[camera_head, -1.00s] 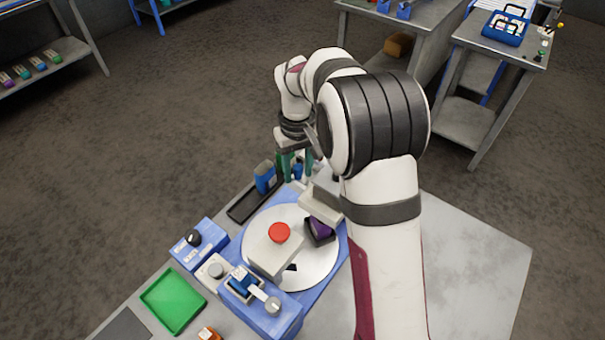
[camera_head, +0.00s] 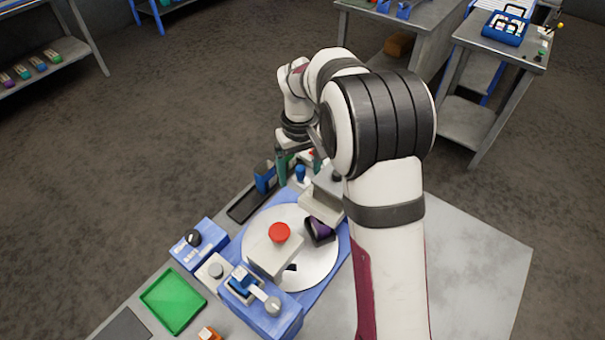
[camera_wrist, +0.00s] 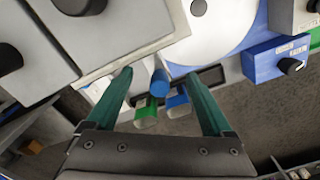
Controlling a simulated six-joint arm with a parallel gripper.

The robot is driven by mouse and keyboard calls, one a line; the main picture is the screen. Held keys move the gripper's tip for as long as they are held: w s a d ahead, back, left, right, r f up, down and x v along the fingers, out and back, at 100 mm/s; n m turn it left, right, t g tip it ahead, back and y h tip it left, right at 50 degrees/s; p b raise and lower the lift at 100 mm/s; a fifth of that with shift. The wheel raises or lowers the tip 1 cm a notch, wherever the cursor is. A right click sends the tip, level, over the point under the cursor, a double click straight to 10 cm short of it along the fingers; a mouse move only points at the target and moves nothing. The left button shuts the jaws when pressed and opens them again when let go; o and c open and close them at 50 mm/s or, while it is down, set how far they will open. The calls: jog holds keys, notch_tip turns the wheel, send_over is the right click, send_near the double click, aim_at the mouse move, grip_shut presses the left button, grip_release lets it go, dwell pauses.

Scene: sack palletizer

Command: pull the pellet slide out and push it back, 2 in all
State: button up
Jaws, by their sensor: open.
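A blue round knob (camera_head: 300,174) stands at the far edge of the machine, behind the white disc, and seems to be the handle of the pellet slide. My gripper (camera_head: 299,169) is open, with its two green fingers spread on either side of the knob. In the wrist view the knob (camera_wrist: 160,82) sits between the fingertips of my gripper (camera_wrist: 160,75), with a gap on both sides. The slide's body is mostly hidden, so I cannot tell how far out it is.
The white disc (camera_head: 318,262) carries a block with a red button (camera_head: 279,232) and a dark purple-filled cup (camera_head: 320,231). A blue dial box (camera_head: 198,243) and a green tray (camera_head: 173,300) are nearer.

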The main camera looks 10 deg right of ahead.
aim_at(300, 168)
jog(key=shift+r, duration=4.05)
jog(key=s+r+m, duration=0.3)
jog(key=s+r, duration=0.1)
jog(key=s, duration=0.9)
jog(key=s+f+m+y, duration=0.1)
jog(key=s+f+m, duration=0.1)
jog(key=s, duration=0.7)
jog(key=s+f+m, duration=0.2)
jog(key=s+m, duration=0.1)
jog(key=s, duration=0.6)
jog(key=shift+d+f+m+y, duration=0.15)
jog(key=shift+f+m+y, duration=0.15)
jog(key=shift+y, duration=0.1)
